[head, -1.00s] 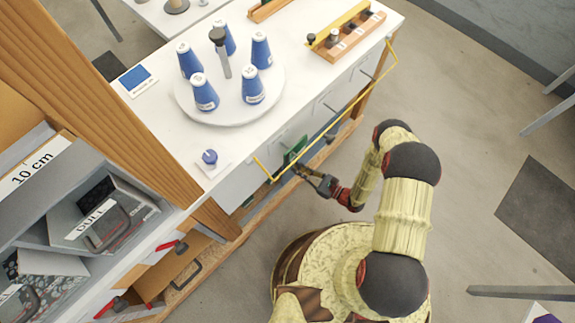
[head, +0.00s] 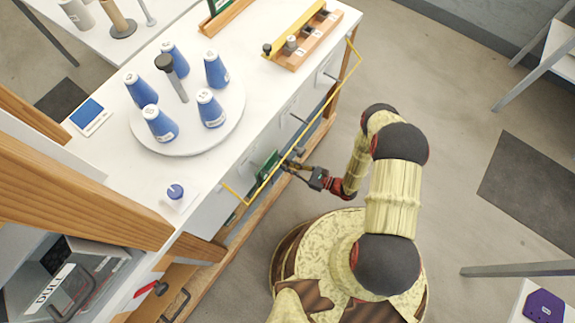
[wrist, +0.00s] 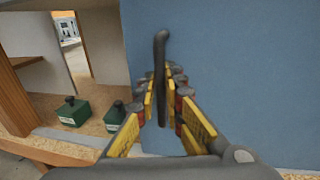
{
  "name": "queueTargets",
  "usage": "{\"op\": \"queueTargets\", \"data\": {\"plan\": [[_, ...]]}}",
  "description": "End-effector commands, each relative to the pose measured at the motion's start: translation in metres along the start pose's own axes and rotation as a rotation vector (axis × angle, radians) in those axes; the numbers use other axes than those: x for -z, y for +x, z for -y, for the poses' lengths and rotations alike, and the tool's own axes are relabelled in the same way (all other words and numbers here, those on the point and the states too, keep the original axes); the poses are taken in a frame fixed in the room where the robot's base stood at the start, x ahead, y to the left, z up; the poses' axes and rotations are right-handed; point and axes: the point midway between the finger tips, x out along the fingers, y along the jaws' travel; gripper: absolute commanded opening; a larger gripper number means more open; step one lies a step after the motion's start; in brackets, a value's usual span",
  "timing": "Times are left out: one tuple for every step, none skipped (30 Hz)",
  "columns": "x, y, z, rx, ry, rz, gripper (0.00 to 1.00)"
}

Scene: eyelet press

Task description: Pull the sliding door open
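The sliding door (wrist: 235,75) is a blue panel filling the middle and right of the wrist view. Its left edge stands beside an opening into the cabinet. A dark upright handle (wrist: 161,50) is on the panel near that edge. My gripper (wrist: 161,98) has its yellow and dark fingers close on both sides of the handle and appears shut on it; the exact contact is hard to see. In the head view my gripper (head: 285,166) is at the cabinet front, and the door is mostly hidden under the tabletop.
Green boxes with black knobs (wrist: 73,112) stand inside the opening. A yellow rail (head: 297,135) runs along the cabinet front. Blue cones on a white turntable (head: 187,140) and a wooden rack (head: 307,45) stand on the white tabletop.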

Motion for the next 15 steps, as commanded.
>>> {"op": "queueTargets", "data": {"plan": [[-0.0001,0.0000,0.0000,0.000,0.000,0.000,0.15],[-0.0001,0.0000,0.0000,0.000,0.000,0.001,0.16],[-0.0002,0.0001,0.0001,0.000,0.000,0.001,0.19],[-0.0003,0.0001,0.0001,0.000,0.000,0.001,0.20],[-0.0003,0.0001,0.0001,0.000,0.000,0.001,0.22],[-0.0004,0.0001,0.0001,0.000,0.000,0.001,0.24],[-0.0004,0.0001,0.0002,0.000,0.000,0.001,0.25],[-0.0004,0.0002,0.0002,0.000,0.000,0.001,0.25],[-0.0005,0.0002,0.0002,0.000,0.000,0.001,0.25],[-0.0005,0.0002,0.0002,0.000,0.000,0.001,0.25],[-0.0005,0.0002,0.0002,0.000,0.000,0.001,0.25],[-0.0005,0.0002,0.0003,0.000,0.000,0.002,0.25],[-0.0006,0.0002,0.0003,0.000,-0.001,0.002,0.25],[-0.0006,0.0002,0.0003,0.000,-0.001,0.002,0.25],[-0.0006,-0.0002,0.0004,0.000,0.000,0.002,0.25]]}}
